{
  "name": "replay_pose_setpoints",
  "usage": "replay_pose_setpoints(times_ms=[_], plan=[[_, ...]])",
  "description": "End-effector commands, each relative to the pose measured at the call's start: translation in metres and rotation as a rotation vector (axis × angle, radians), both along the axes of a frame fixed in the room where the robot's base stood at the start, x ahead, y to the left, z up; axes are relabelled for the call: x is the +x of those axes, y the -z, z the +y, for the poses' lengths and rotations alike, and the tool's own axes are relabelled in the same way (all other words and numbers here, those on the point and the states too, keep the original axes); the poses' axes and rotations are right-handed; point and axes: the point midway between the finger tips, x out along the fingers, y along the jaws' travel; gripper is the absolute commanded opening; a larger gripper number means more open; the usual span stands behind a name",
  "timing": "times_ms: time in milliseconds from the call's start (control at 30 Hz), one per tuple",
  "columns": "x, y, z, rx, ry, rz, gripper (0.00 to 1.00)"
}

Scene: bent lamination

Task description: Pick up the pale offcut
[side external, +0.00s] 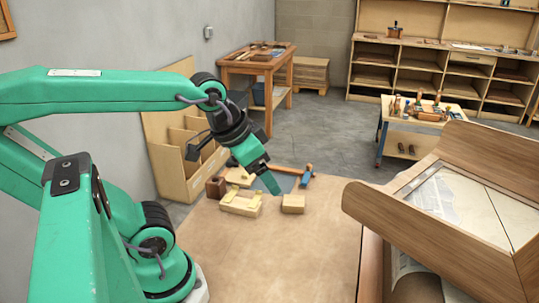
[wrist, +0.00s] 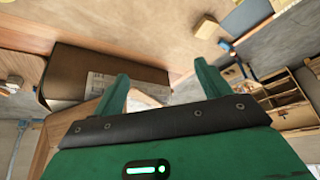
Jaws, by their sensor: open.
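The pale offcut (side external: 293,204) looks like a small light wooden block lying flat on the tan work table (side external: 270,260). A pale block that seems to be the same one shows near the top of the wrist view (wrist: 207,27), beyond the fingers and to their right. My gripper (side external: 276,188) points down above the table, just left of and behind the block, apart from it. In the wrist view the two green fingers (wrist: 162,71) stand wide apart with nothing held between them.
A pale slatted wooden piece (side external: 240,204) lies left of the block, with a brown block (side external: 215,187) behind it. A blue-and-wood tool (side external: 308,175) lies behind. A large wooden case (side external: 440,200) stands right. The front of the table is clear.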

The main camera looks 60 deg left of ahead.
Motion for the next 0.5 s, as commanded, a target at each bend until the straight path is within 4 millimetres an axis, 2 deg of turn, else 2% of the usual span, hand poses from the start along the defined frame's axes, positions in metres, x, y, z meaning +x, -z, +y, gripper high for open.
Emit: replay_pose_setpoints(times_ms=[267,500], plan=[[0.032,0.005,0.013,0.052,0.067,0.076,0.76],[0.067,0.017,0.032,0.097,0.15,0.157,0.76]])
